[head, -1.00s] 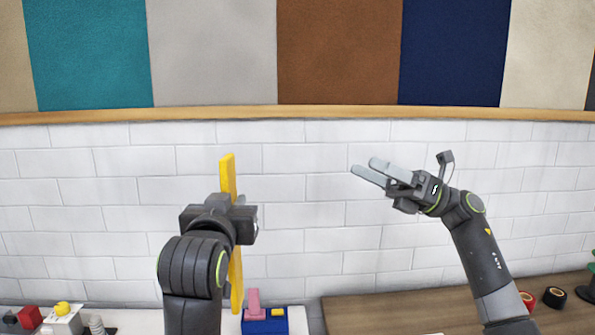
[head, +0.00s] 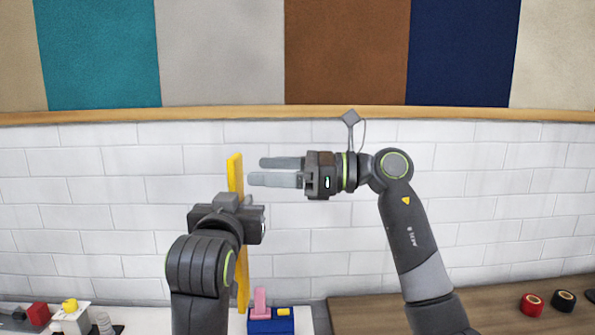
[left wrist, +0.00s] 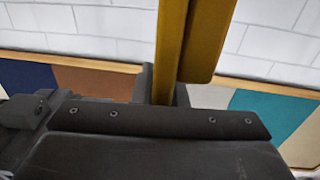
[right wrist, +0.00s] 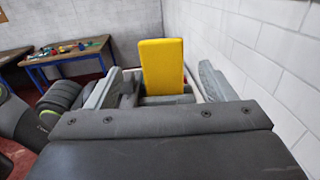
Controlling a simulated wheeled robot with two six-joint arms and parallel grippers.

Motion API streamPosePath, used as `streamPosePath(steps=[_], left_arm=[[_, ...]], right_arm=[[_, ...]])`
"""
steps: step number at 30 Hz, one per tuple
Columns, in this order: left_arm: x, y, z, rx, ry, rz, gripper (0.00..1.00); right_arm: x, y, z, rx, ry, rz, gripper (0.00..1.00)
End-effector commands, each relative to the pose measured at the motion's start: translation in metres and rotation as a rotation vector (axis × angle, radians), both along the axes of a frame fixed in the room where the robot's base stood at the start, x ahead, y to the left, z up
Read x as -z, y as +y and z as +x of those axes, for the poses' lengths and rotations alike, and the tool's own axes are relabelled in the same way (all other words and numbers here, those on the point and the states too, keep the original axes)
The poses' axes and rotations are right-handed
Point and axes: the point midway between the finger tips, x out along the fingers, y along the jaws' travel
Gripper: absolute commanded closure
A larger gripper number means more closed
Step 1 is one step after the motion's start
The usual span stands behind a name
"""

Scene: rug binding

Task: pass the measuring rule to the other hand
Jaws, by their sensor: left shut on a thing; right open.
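The yellow measuring rule (head: 235,175) stands upright in the head view, its lower part showing below my left gripper. My left gripper (head: 240,205) is shut on the rule around its middle; the left wrist view shows the rule (left wrist: 185,45) rising from between the jaws. My right gripper (head: 262,171) is open and points left, its fingertips close to the rule's upper part. In the right wrist view the rule's upper end (right wrist: 163,65) shows between the two open fingers (right wrist: 160,88). I cannot tell whether they touch it.
A blue box with a pink piece (head: 270,318) stands on the white surface below. Small red and yellow items (head: 68,306) lie at lower left. Tape rolls (head: 532,303) sit on the wooden top (head: 365,315) at right. The air around the grippers is clear.

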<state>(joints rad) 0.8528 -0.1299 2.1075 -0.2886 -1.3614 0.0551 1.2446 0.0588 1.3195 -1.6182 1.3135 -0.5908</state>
Motion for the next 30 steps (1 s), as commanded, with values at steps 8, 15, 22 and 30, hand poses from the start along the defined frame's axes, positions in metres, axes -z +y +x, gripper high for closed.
streamPosePath(steps=[8, 15, 22, 30], left_arm=[[-0.001, 0.000, 0.000, 0.000, -0.001, 0.000, 1.00], [0.000, 0.000, 0.000, 0.000, -0.001, 0.000, 1.00], [-0.001, 0.000, 0.000, 0.000, -0.001, 0.000, 1.00], [0.000, 0.000, 0.000, 0.000, -0.001, 0.000, 1.00]], right_arm=[[0.000, 0.049, 0.000, -0.001, 0.001, 0.001, 0.24], [0.000, 0.065, 0.000, 0.000, -0.001, 0.000, 0.24], [0.000, 0.066, 0.000, 0.000, -0.001, 0.001, 0.24], [0.000, 0.066, 0.000, 0.000, 0.000, 0.001, 0.52]])
